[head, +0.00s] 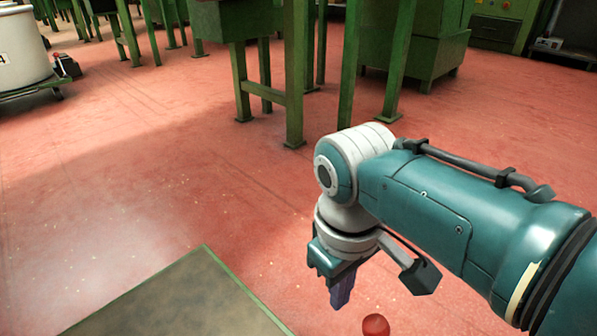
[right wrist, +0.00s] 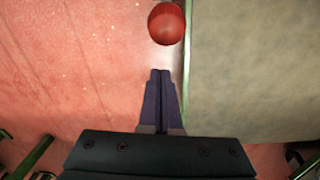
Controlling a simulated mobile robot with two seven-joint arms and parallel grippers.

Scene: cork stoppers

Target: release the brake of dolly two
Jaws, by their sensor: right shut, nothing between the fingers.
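A red ball knob (head: 376,325) shows at the bottom edge of the head view, and in the right wrist view (right wrist: 166,23) at the top. What carries the knob is hidden. My right gripper (head: 340,297) points down, shut and empty, just left of the knob in the head view. In the right wrist view its closed fingertips (right wrist: 161,74) are apart from the knob, with a gap between. No label marking dolly two can be read. My left gripper is not in view.
A flat grey-brown top with a green edge (head: 180,300) lies at lower left, close to my right gripper. A white drum (head: 22,52) stands on a low dolly (head: 32,92) at far left. Green machine legs (head: 295,75) stand behind. The red floor between is clear.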

